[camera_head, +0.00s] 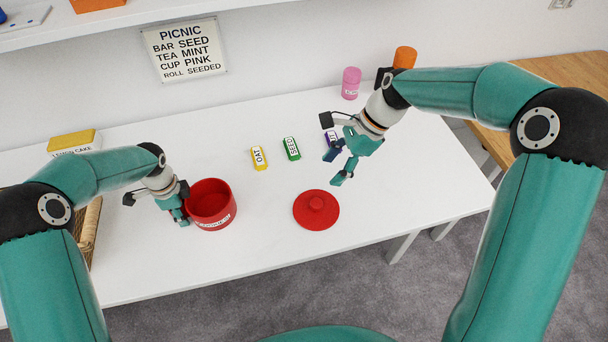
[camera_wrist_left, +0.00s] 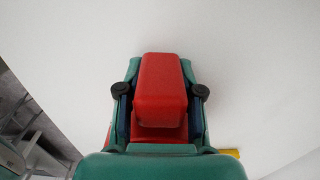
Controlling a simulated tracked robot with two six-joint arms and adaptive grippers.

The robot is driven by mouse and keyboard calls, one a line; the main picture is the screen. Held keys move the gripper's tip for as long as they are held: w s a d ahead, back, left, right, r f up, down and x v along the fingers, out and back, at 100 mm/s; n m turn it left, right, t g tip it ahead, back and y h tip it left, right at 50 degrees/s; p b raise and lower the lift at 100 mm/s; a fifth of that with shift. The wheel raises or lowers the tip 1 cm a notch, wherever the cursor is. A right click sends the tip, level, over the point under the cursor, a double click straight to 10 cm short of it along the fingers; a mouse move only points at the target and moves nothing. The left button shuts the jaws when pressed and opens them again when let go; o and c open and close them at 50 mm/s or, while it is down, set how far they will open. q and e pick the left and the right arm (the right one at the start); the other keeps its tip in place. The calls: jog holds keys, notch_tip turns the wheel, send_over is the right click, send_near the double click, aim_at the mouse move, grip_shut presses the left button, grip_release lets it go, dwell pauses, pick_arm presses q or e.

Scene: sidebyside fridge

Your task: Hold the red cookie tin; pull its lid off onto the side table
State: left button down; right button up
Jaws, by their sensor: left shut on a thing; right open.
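The red cookie tin (camera_head: 212,206) stands upright and open on the white table, with its inside showing and a white label on its front. My left gripper (camera_head: 182,215) is at the tin's left side, shut on a red part of it. In the left wrist view that red block-like part (camera_wrist_left: 160,90) sits between the fingers. The round red lid (camera_head: 316,209), with a knob on top, lies on the white table to the right of the tin, apart from it. My right gripper (camera_head: 338,168) is open and empty, above and to the upper right of the lid.
Yellow (camera_head: 259,158), green (camera_head: 291,148) and purple (camera_head: 331,139) labelled packs lie behind the lid. A pink container (camera_head: 351,83) and an orange one (camera_head: 405,57) stand at the back. A wooden table (camera_head: 572,80) is at right; a yellow box (camera_head: 73,142) at left.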

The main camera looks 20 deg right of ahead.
jog(key=shift+d+r, duration=0.2)
jog(key=shift+r, duration=0.1)
pick_arm(q)
jog(key=c, duration=0.7)
grip_release()
jog(key=shift+r, duration=0.1)
notch_tip(320, 180, up, 12)
jog(key=shift+f, duration=0.15)
